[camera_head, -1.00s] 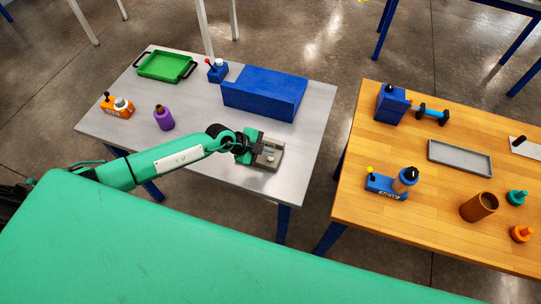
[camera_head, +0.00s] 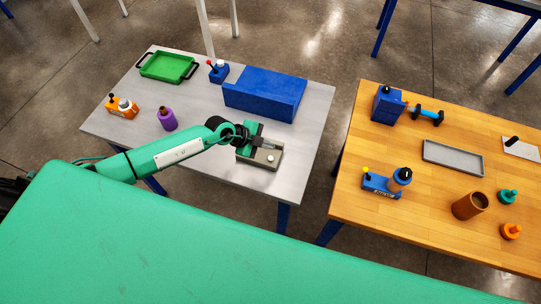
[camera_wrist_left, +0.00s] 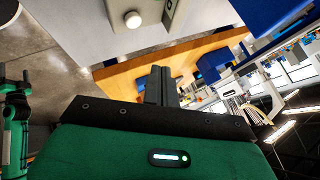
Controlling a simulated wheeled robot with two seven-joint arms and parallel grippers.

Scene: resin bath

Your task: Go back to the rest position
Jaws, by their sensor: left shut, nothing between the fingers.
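My left gripper (camera_head: 260,141) hangs over the grey table in the head view, with its arm coming in from the left. It is shut and empty. In the left wrist view its fingers (camera_wrist_left: 160,86) lie together with nothing between them. A grey box-like device (camera_head: 264,158) with a small pale knob sits on the table just below and beside the gripper, partly hidden by it. I cannot tell from the head view how high the gripper is above it. A white round knob (camera_wrist_left: 133,19) shows close by in the left wrist view. My right gripper is out of view.
The grey table (camera_head: 215,170) also holds a blue box (camera_head: 262,95), a green tray (camera_head: 168,67), a purple bottle (camera_head: 167,121) and an orange holder (camera_head: 122,107). A wooden table (camera_head: 420,210) stands to the right across a gap.

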